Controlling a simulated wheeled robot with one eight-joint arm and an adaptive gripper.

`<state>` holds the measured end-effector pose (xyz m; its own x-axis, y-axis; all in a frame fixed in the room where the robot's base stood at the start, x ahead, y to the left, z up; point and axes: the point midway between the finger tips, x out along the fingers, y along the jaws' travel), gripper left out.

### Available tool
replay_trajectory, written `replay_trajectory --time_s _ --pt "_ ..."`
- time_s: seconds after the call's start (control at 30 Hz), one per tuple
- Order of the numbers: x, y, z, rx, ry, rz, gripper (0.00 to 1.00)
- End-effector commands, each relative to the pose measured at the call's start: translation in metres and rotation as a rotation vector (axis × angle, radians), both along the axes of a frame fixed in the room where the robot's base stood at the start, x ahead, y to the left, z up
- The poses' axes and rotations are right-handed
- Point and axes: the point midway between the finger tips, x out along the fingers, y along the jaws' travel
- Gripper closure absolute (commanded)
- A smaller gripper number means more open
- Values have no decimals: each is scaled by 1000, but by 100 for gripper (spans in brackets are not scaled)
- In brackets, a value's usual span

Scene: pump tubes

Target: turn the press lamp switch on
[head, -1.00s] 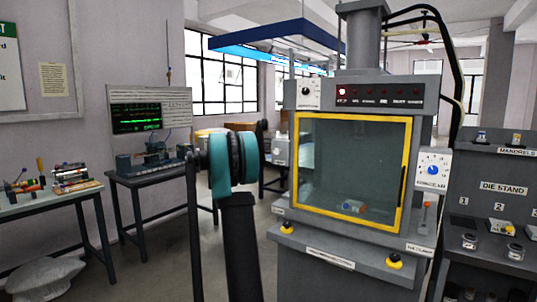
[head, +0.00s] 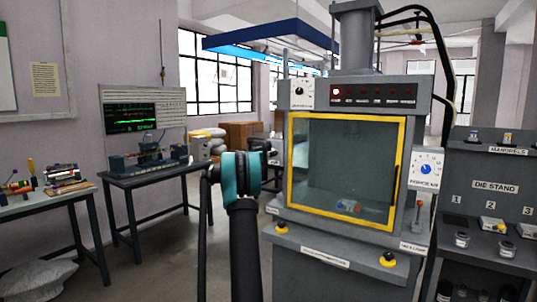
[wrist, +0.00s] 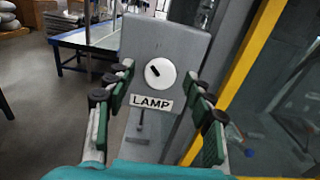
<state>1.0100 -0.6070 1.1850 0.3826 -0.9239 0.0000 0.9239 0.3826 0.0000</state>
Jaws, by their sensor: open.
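The lamp switch (wrist: 160,73) is a round white knob with a dark slanted mark on a grey box (wrist: 190,45), above a label reading LAMP (wrist: 151,103). In the wrist view my gripper (wrist: 158,76) is open, with green-padded fingers left and right of the knob in the picture. Nothing is held, and no contact with the knob shows. In the head view my gripper (head: 268,149) is mostly hidden behind my arm, at the left side of the press (head: 380,95).
The press has a yellow-framed window (head: 343,170), a white dial (head: 302,92) and a lit red light (head: 337,91). A bench with a green screen (head: 131,118) stands left. The die stand (head: 495,187) is right. Open floor lies left of the press.

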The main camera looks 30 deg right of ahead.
Motion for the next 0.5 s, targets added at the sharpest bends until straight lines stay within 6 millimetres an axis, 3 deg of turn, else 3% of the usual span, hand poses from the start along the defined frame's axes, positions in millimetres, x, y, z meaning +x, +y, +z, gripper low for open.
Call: replay_trajectory --time_s 0.23,0.5 --pt "0 0 0 0 0 0 48" --pt "0 0 0 0 0 0 81"
